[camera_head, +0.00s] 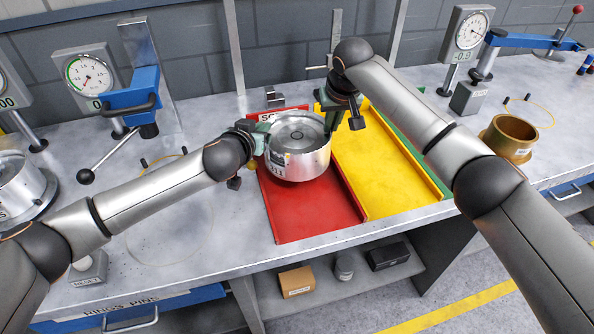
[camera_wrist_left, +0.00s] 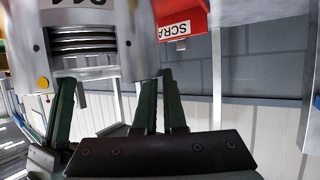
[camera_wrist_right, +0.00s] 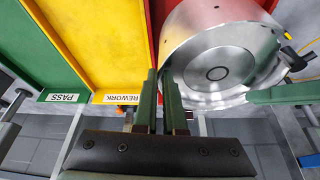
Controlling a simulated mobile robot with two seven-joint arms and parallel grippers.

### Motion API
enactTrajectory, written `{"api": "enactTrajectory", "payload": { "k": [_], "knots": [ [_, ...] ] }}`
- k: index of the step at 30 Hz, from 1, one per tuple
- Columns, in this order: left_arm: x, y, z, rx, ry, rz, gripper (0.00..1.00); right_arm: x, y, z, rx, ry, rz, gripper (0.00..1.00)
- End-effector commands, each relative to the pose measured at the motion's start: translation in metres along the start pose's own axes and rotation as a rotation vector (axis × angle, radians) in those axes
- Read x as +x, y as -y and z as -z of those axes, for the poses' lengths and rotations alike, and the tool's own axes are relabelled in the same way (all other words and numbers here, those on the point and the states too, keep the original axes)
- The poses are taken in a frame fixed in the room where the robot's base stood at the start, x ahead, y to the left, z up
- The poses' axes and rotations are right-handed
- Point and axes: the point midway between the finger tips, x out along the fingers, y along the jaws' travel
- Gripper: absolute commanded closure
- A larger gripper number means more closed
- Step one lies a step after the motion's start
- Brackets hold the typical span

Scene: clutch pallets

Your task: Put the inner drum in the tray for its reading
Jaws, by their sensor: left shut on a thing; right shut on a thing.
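My left gripper (camera_head: 260,138) is shut on the drum's left side. My right gripper (camera_head: 329,120) is shut on its right rim. The left wrist view shows the drum's slotted side (camera_wrist_left: 25,45) close to the fingers. The green tray (camera_wrist_right: 20,40) reads PASS. The red tray's label is partly hidden.
Another gauge (camera_head: 468,30) stands at the back right. A brass ring (camera_head: 510,137) sits on the right bench. Another silver drum (camera_head: 18,185) is at the far left.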

Motion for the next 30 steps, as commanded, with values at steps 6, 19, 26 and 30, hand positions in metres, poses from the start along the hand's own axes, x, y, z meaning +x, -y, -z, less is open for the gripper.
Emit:
{"api": "enactTrajectory", "payload": {
  "k": [6,19,26,30],
  "knots": [
    [0.001,0.004,0.003,0.002,-0.011,0.008,1.0,0.0,-0.004,0.003,0.003,-0.011,-0.006,1.0],
    [0.008,0.004,-0.013,0.002,-0.011,0.008,1.0,0.016,-0.004,-0.004,0.003,-0.012,-0.006,1.0],
    [0.011,0.004,-0.022,0.002,-0.011,0.008,1.0,0.025,-0.004,-0.007,0.003,-0.012,-0.006,1.0],
    [0.014,0.004,-0.028,0.002,-0.011,0.008,1.0,0.03,-0.004,-0.01,0.003,-0.012,-0.006,1.0]
  ]
}}
